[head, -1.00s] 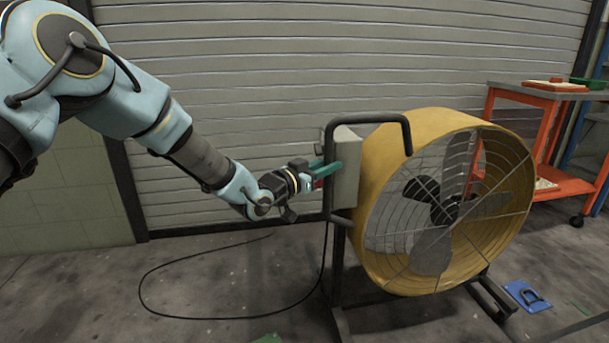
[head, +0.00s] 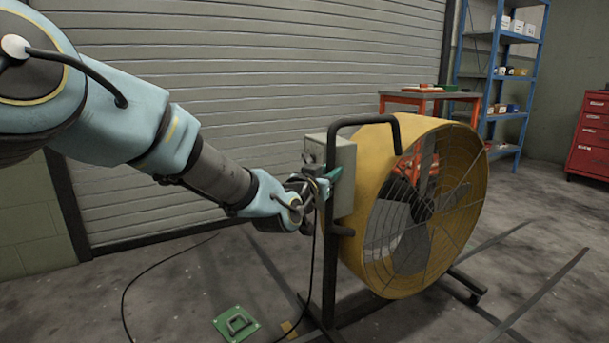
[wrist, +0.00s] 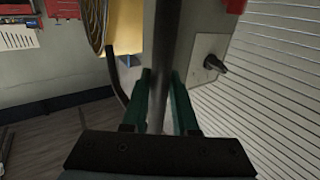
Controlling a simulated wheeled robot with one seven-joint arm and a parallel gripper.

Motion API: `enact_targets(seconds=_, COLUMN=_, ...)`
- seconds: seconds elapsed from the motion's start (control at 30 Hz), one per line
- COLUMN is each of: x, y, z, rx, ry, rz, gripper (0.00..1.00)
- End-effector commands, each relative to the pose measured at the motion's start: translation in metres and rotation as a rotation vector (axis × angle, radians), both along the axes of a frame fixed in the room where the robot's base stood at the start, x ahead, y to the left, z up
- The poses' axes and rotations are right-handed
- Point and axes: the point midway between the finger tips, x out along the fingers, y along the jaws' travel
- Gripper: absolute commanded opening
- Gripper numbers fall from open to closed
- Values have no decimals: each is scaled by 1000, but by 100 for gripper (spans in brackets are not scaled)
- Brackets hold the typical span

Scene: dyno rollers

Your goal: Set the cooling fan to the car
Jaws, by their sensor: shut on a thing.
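The cooling fan (head: 375,218) is a large yellow drum with a wire guard, on a dark wheeled stand. A grey control box (head: 346,180) is fixed to its left side, behind a dark bent handle tube (head: 329,200). My gripper (head: 330,178) is at this side of the fan, near the box. In the wrist view its green fingers (wrist: 161,105) are shut around the dark tube, one on each side. The box, with a black knob (wrist: 215,64), shows just right of the tube there. No car is in view.
A green plate with a ring (head: 237,324) lies on the floor, with a black cable (head: 135,280) near it. An orange cart (head: 430,100), blue shelf (head: 510,80) and red cabinet (head: 592,135) stand behind. Dark lines cross the floor at right. Floor right of the fan looks open.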

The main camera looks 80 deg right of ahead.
Motion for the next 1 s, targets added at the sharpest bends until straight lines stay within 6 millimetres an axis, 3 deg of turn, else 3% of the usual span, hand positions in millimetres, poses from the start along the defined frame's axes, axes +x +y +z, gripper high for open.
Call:
enact_targets(seconds=0.1, x=-32, y=28, z=-4, rx=5, ry=-2, rz=-12, gripper=0)
enact_targets(seconds=0.7, x=-157, y=196, z=-3, rx=3, ry=-1, rz=-14, gripper=0)
enact_targets(seconds=1.0, x=-198, y=254, z=-2, rx=3, ry=-1, rz=-10, gripper=0)
